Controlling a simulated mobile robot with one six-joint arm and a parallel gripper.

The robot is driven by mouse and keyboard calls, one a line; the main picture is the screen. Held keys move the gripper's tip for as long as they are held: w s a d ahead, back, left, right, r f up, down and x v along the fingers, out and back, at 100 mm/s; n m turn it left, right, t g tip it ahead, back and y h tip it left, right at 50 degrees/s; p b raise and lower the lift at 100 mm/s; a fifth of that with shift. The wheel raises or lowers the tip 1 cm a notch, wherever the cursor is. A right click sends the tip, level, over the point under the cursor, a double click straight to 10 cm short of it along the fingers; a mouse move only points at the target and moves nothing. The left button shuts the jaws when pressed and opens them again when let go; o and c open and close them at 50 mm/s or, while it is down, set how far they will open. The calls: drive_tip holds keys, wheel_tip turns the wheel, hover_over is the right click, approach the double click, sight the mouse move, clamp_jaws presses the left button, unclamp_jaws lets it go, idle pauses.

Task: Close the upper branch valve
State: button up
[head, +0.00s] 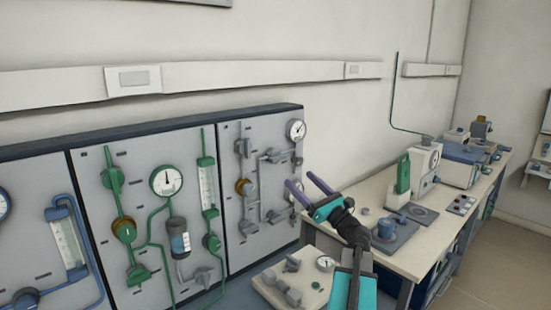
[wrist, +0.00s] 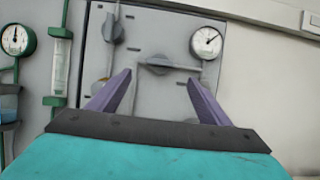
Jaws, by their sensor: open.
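The upper branch valve (head: 272,155) is a grey valve on the right-hand grey panel, on the upper horizontal grey pipe. In the wrist view the valve (wrist: 158,65) sits ahead, between and beyond my fingertips, with its grey handle lying roughly along the pipe. My gripper (head: 308,187) is open and empty, in front of the panel's right edge. Its two purple fingers also show in the wrist view (wrist: 158,84), spread wide and apart from the valve. A lower grey valve (head: 275,215) sits beneath it, partly hidden near the fingers in the head view.
A round gauge (head: 296,130) is at the panel's upper right. A grey vertical pipe with a brass part (head: 243,187) stands left of the valve. A green-piped panel (head: 130,160) is further left. A bench (head: 375,262) with instruments is at right.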

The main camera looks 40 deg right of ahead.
sight(280, 159)
drive_tip(key=shift+w+r, duration=0.1)
drive_tip(key=shift+w, duration=0.05)
drive_tip(key=p+x, duration=0.3)
drive_tip(key=x, duration=1)
drive_tip(key=shift+w+p, duration=0.25)
drive_tip(key=shift+p, duration=0.15)
drive_tip(key=shift+c, duration=0.4)
